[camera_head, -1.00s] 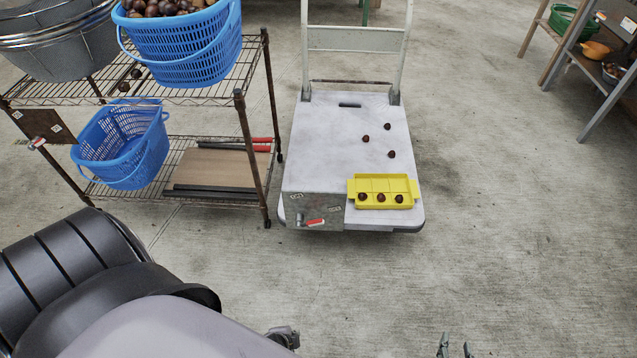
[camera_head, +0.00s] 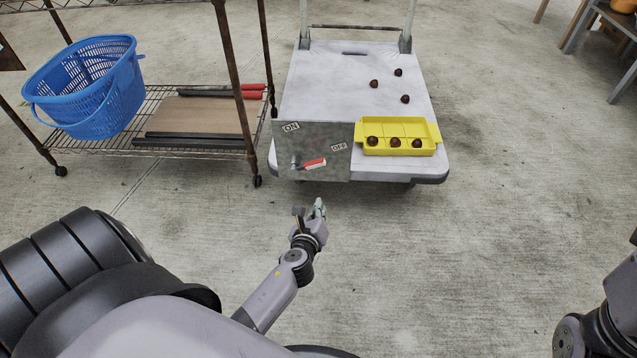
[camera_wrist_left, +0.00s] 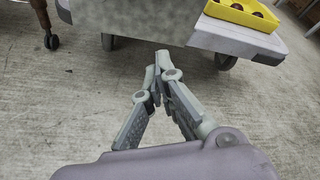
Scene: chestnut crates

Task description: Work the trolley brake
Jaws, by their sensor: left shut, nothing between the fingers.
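The trolley (camera_head: 335,75) stands ahead with a grey metal panel (camera_head: 325,135) at its near left corner. The panel carries an ON label (camera_head: 291,127) at upper left and an OFF label (camera_head: 339,147) at right. The red-handled brake lever (camera_head: 315,163) lies on the panel's lower part, its handle pointing right and slightly up, below OFF. My left gripper (camera_head: 318,206) is shut and empty, below and in front of the lever, apart from it. In the left wrist view its fingertips (camera_wrist_left: 161,62) meet below the trolley's edge. My right gripper is out of view.
A yellow tray (camera_head: 366,149) with chestnuts sits on the trolley beside the panel, and 3 loose chestnuts lie behind it. A wire rack (camera_head: 160,95) with a blue basket (camera_head: 90,85) stands at left. The concrete floor right of the trolley is clear.

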